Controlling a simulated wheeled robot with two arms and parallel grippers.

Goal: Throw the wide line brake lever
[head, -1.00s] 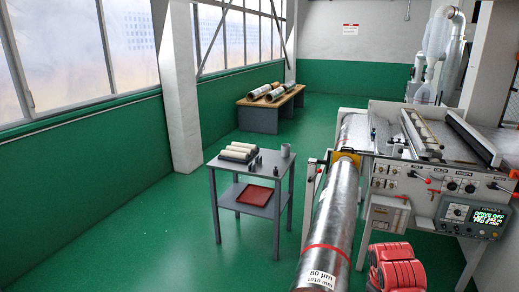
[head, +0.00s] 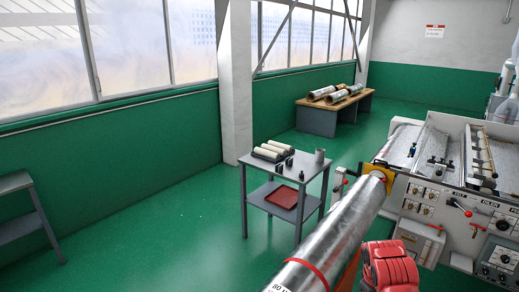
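The coating machine (head: 445,190) stands at the right. A lever with a red knob (head: 466,210) sticks out from its front panel. Another red-tipped lever (head: 339,172) stands at the near end of the machine, left of the roll. I cannot read any label that tells which one is the line brake lever. A red ridged housing (head: 390,266) at the bottom, which seems to be part of my own arm, covers some of the machine's lower front. No gripper fingers show in the head view, and nothing is seen touching a lever.
A long foil roll (head: 330,235) with a red band runs from the machine toward me. A grey trolley (head: 285,172) carries pale rolls and a red tray (head: 284,197). A grey table (head: 18,183) is at the left edge. The green floor at the left is clear.

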